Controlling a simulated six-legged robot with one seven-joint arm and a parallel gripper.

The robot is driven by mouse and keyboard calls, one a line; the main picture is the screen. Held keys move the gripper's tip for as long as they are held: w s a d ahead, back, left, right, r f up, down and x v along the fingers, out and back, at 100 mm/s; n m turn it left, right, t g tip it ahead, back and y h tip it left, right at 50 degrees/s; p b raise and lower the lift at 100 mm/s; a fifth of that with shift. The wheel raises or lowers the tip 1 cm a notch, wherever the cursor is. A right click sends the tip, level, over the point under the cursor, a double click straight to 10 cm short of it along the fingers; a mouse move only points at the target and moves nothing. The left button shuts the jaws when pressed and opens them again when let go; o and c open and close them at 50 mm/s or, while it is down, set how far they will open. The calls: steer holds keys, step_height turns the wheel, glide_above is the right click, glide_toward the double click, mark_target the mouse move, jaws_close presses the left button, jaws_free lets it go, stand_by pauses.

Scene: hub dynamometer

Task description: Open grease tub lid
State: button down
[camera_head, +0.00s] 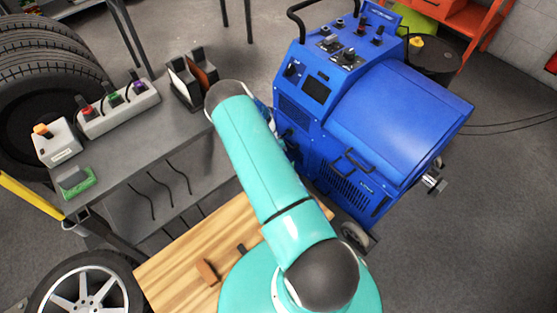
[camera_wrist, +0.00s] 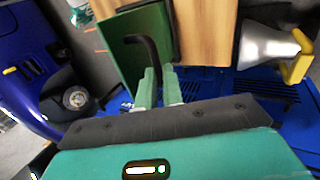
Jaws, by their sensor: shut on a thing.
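A green box-like thing (camera_wrist: 118,50) with a dark edge shows at the top of the wrist view, against a wooden surface. I take it for the grease tub, but I cannot make out its lid clearly. A black bent handle (camera_wrist: 148,52) stands out from it. My gripper (camera_wrist: 159,88) is shut on this handle, whose lower end runs between the two green fingers. In the head view my own arm hides the gripper, the handle and the green thing.
A wooden bench top (camera_head: 180,262) holds a small brown piece (camera_head: 207,271). A blue dynamometer machine (camera_head: 395,115) stands close at the right. A metal funnel with a yellow handle (camera_wrist: 268,46) is right of the gripper. A grey table (camera_head: 140,135) carries switch boxes.

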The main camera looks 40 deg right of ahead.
steer(key=shift+s+a+f, duration=0.25)
steer(key=shift+s+a, duration=0.05)
steer(key=c, duration=1.5)
jaws_free()
steer(key=shift+d, duration=0.1)
steer(key=shift+c, duration=0.2)
steer(key=shift+w+d+r, duration=0.1)
steer(key=shift+w, duration=0.05)
steer(key=shift+w+r, duration=0.1)
steer(key=shift+r, duration=0.05)
steer(key=s+a+r, duration=0.2)
steer(key=s+r, duration=0.2)
steer(key=s+a+r, duration=0.2)
steer(key=s+r, duration=0.2)
steer(key=s+a+r, duration=0.3)
steer(key=s+r, duration=0.1)
steer(key=shift+s+r, duration=0.15)
steer(key=shift+r, duration=0.2)
